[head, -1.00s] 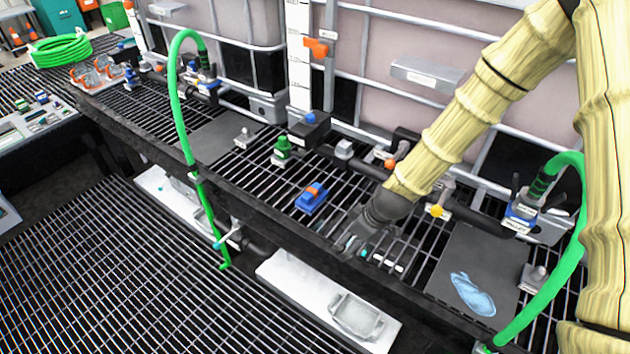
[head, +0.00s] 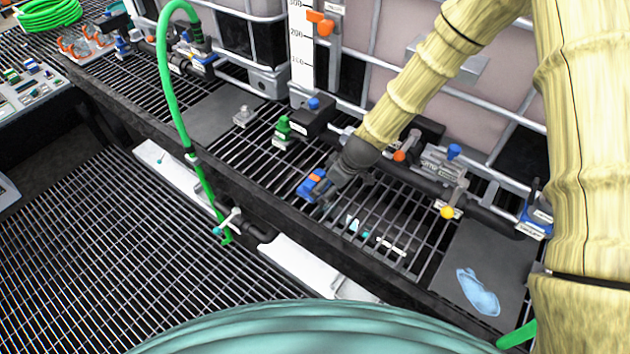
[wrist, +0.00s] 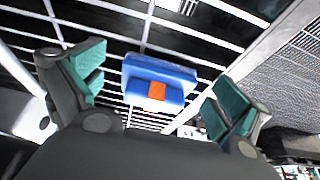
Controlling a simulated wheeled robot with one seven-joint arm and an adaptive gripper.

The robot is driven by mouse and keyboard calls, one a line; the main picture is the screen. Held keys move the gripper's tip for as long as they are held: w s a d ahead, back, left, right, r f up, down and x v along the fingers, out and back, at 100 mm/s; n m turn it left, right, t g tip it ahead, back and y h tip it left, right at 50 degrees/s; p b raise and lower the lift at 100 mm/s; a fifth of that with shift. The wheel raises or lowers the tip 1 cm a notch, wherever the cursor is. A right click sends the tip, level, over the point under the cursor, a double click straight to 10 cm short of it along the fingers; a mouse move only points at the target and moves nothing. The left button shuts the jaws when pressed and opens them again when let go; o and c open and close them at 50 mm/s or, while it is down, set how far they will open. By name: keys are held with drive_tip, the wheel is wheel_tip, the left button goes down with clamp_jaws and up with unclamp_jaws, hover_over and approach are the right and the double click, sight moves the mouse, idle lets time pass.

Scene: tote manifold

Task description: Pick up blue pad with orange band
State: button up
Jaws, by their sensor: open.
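The blue pad with the orange band (head: 313,184) lies on the black grating of the bench in the head view. In the wrist view the blue pad (wrist: 160,78) lies ahead of and between the fingers, its orange band facing me. My gripper (head: 328,192) is just to the right of the pad in the head view and hides part of it. In the wrist view my gripper (wrist: 160,98) has its teal-padded fingers spread wide, with a visible gap on each side of the pad. Nothing is held.
A green-topped valve (head: 284,132) and a dark block with a blue knob (head: 313,114) stand behind the pad. A pipe with an orange knob (head: 399,156) runs behind my gripper. A blue glove (head: 477,292) lies on a dark plate at right. A green hose (head: 168,85) arches at left.

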sight(317, 179)
drive_tip(key=shift+a+r, duration=0.25)
drive_tip(key=shift+a, duration=0.1)
drive_tip(key=w+a+p, duration=0.1)
drive_tip(key=w+a+f, duration=0.1)
drive_tip(key=a, duration=0.1)
drive_tip(key=shift+w+a+p, duration=0.1)
drive_tip(key=shift+p, duration=0.25)
drive_tip(key=shift+x, duration=1.05)
drive_tip(key=shift+c, duration=0.2)
drive_tip(key=c, duration=0.7)
